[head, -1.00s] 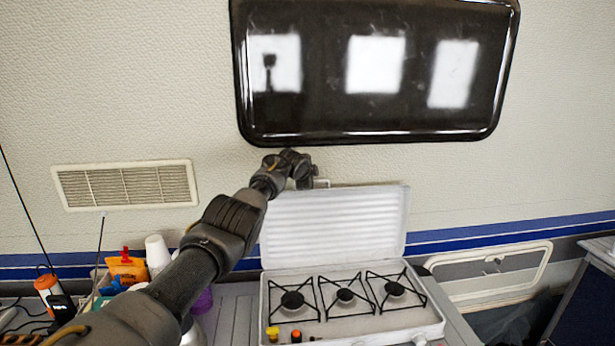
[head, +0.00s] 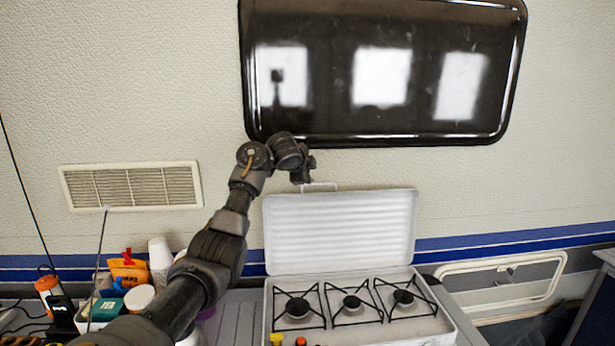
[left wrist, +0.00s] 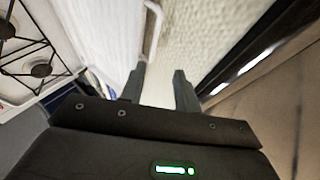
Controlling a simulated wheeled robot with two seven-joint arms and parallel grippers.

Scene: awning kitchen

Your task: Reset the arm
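My left arm reaches in from the lower left of the head view. Its gripper (head: 303,176) is near the wall, just above the raised white stove lid (head: 340,228) and close to the wire handle (head: 320,187) on the lid's top edge. In the left wrist view the two fingers (left wrist: 158,85) stand apart with nothing between them, and the handle (left wrist: 153,30) lies beyond the fingertips, apart from them. The lid stands upright behind the white three-burner stove (head: 350,310). My right gripper is not in either view.
A dark glossy window (head: 380,75) is on the wall above the gripper. A wall vent (head: 132,187) is at left. White cups (head: 160,255), an orange pouch (head: 128,270) and other items crowd the counter at lower left. A white-framed hatch (head: 502,278) is at right.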

